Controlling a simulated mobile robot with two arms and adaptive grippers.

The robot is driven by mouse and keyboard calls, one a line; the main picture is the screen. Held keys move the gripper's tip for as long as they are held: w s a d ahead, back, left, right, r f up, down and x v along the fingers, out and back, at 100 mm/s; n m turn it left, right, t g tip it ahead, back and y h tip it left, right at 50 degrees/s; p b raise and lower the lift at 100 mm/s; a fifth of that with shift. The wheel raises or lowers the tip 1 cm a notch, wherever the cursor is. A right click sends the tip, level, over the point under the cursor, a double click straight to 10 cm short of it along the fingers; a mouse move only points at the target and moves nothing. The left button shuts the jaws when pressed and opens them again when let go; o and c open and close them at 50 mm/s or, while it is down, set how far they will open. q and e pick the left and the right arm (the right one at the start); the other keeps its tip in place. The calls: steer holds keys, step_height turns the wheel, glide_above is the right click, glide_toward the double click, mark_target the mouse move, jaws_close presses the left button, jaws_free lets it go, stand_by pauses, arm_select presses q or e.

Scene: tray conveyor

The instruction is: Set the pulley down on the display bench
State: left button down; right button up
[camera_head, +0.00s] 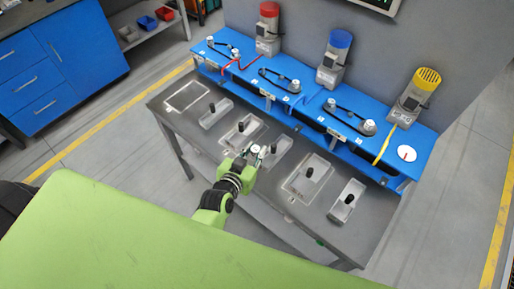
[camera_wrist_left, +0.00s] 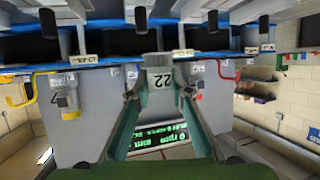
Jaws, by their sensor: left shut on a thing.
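My left gripper (camera_head: 255,151) reaches over the front of a grey bench (camera_head: 190,130) and is shut on a small pale metallic piece, likely the pulley. The fingers cover most of it, so its shape is unclear. The left gripper also shows in the left wrist view (camera_wrist_left: 158,95), its green fingers converging around a grey piece near a label reading 22. Behind the grey bench stands a blue-topped bench (camera_head: 330,100); I cannot tell which is the display bench. My right gripper is not in view.
Several clear trays with black posts stand on the grey bench, including one at the right (camera_head: 345,205). Red (camera_head: 268,30), blue (camera_head: 333,60) and yellow (camera_head: 415,95) topped motors, belts and a white disc (camera_head: 407,153) occupy the blue bench. Bare grey surface lies between trays.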

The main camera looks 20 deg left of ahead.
mark_target(256, 147)
arm_select(q)
steer(key=shift+s+d, duration=0.2)
steer(key=shift+s, duration=0.35)
steer(key=shift+w+f, duration=0.2)
steer(key=shift+f, duration=0.05)
steer(key=w, duration=0.1)
steer(key=w+a+f, duration=0.1)
steer(key=w, duration=0.1)
steer(key=shift+w+a+f, duration=0.15)
steer(key=shift+w+f, duration=0.2)
steer(key=shift+f, duration=0.05)
steer(key=w+a+f+b, duration=0.1)
steer(key=w+f+b, duration=0.1)
steer(key=w+b, duration=0.1)
steer(key=w+f+b, duration=0.2)
steer(key=f+b, duration=0.1)
steer(key=b, duration=0.1)
steer(key=w+a+f+b, duration=0.1)
steer(key=w+f+b, duration=0.1)
steer(key=w+b, duration=0.1)
steer(key=shift+w+a+f, duration=0.2)
steer(key=shift+w+a, duration=0.1)
steer(key=shift+a, duration=0.05)
steer(key=f+b, duration=0.2)
steer(key=b, duration=0.1)
steer(key=f+b, duration=0.2)
steer(key=shift+w+a, duration=0.1)
steer(key=shift+w, duration=0.25)
steer(key=shift+r, duration=0.1)
